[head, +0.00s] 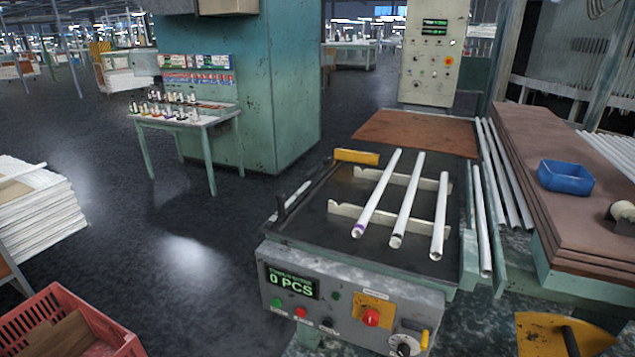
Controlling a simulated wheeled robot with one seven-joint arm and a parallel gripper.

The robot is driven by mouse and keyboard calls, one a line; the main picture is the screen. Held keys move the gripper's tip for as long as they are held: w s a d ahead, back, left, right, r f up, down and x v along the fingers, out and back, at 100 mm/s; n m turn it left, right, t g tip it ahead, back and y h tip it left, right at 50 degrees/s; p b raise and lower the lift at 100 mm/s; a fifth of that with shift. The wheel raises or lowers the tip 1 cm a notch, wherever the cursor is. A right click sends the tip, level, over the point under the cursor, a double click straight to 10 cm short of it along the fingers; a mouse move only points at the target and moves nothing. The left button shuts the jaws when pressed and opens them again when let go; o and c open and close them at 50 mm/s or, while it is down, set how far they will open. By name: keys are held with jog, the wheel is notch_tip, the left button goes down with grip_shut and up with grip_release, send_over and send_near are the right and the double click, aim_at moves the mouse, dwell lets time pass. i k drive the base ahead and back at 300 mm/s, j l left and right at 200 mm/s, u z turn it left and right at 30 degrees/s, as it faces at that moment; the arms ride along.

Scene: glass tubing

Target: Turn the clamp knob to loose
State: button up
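The machine's front control panel (345,300) faces me at the bottom centre. A red knob (371,317) sits on a yellow plate (374,300) on it. A black knob on a pale round dial (404,345) is lower right of that, with a small yellow part (425,339) beside it. The labels are too small to read, so I cannot tell which is the clamp knob or where it points. Three glass tubes (404,200) lie side by side on two pale notched supports (345,214) on the machine bed. My gripper is not in view.
A display (291,283) reads "0 PCS", with green and red buttons below it. A red crate (70,325) stands at the lower left. Brown boards (540,150) with a blue tray (565,177) are at the right. The floor left of the machine is clear.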

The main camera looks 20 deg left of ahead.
aim_at(327, 161)
jog(key=i+j+u, duration=0.4)
jog(key=i+u, duration=0.35)
jog(key=i, duration=0.15)
jog(key=i+u, duration=0.4)
jog(key=i+j, duration=0.05)
